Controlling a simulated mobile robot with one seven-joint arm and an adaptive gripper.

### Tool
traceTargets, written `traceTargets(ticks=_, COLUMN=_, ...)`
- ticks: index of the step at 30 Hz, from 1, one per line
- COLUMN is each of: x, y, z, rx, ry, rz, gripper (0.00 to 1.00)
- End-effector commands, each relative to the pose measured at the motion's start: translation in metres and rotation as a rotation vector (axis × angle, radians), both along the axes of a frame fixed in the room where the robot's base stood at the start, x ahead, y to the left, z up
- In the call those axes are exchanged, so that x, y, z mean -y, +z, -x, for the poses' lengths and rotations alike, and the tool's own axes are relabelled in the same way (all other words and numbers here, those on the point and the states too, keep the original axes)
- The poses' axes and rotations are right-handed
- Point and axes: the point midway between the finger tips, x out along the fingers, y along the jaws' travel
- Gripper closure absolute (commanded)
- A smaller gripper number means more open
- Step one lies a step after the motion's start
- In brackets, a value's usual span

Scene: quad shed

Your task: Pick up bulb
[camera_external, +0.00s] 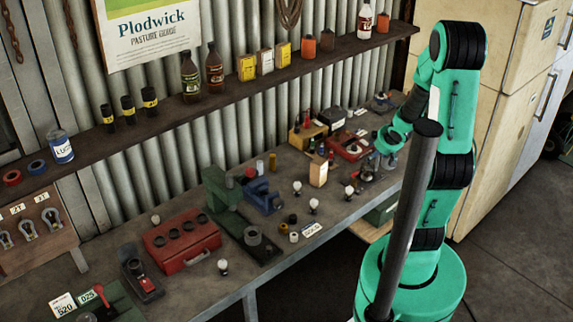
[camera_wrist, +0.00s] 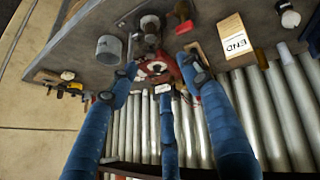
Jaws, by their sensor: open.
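Several white light bulbs with dark bases stand on the workbench in the external view: one near the front edge (camera_external: 223,267), one by the middle (camera_external: 313,205), one behind it (camera_external: 297,187) and one further right (camera_external: 349,192). In the wrist view a white bulb with a dark base (camera_wrist: 290,18) is at the upper right, and a pale rounded thing (camera_wrist: 150,23), perhaps a bulb, is at the top middle. My gripper (camera_external: 371,167) is over the bench's right part, small and partly unclear. In the wrist view my gripper (camera_wrist: 158,76) has its blue fingers spread, with nothing held between them.
A shelf (camera_external: 225,85) with bottles runs above the bench (camera_external: 275,225). A dark pole (camera_external: 408,220) crosses my arm.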

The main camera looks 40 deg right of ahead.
Motion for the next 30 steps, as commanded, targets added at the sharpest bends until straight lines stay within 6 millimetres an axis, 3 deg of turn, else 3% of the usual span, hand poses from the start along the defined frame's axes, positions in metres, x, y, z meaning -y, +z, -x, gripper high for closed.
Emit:
traceTargets(ticks=6, x=0.001, y=-0.028, z=0.023, rx=0.017, ry=0.078, rz=-0.098, gripper=0.52)
traceTargets(ticks=12, x=-0.020, y=-0.047, z=0.047, rx=0.070, ry=0.147, rz=-0.228, gripper=0.52)
traceTargets(ticks=21, x=-0.059, y=-0.053, z=0.070, rx=0.167, ry=0.206, rz=-0.394, gripper=0.52)
traceTargets(ticks=30, x=-0.067, y=-0.053, z=0.073, rx=0.189, ry=0.218, rz=-0.424, gripper=0.52)
